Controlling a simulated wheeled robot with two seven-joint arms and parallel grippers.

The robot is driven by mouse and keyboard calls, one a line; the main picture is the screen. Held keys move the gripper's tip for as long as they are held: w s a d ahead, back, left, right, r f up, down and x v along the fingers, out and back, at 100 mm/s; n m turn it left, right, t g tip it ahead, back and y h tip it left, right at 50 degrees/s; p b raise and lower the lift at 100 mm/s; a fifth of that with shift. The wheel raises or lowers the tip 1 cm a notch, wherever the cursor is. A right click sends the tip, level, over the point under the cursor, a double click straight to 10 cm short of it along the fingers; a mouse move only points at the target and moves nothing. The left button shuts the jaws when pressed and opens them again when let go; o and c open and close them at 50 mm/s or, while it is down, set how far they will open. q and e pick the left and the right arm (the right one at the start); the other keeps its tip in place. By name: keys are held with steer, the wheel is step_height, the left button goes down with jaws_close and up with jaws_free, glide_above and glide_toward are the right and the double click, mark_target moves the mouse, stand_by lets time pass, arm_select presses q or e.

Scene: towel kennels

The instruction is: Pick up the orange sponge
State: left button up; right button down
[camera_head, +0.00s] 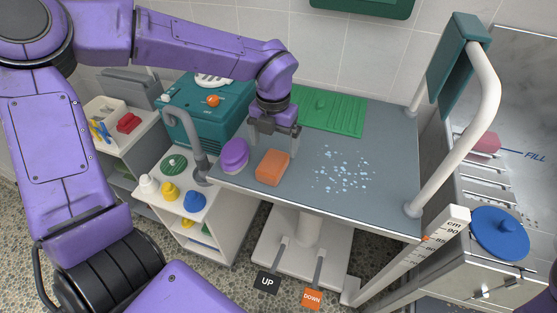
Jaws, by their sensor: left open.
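The orange sponge (272,167) is a small block lying on the grey-blue table top (385,170), near its front left. My left gripper (271,148) points down right at the sponge's back edge. Its jaws are open, and I cannot tell whether they touch the sponge.
A purple round thing (235,154) stands just left of the sponge. Pale blue flecks (343,169) lie to the right, and a green ribbed mat (331,111) lies behind. A white rail (463,140) rises at the table's right end.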

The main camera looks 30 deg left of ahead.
mark_target(273, 161)
arm_select(q)
steer(key=f, duration=0.7)
steer(key=shift+s+a+f+p, duration=0.1)
steer(key=shift+s+f+p, duration=0.1)
steer(key=shift+f+p, duration=0.2)
steer(key=c, duration=1)
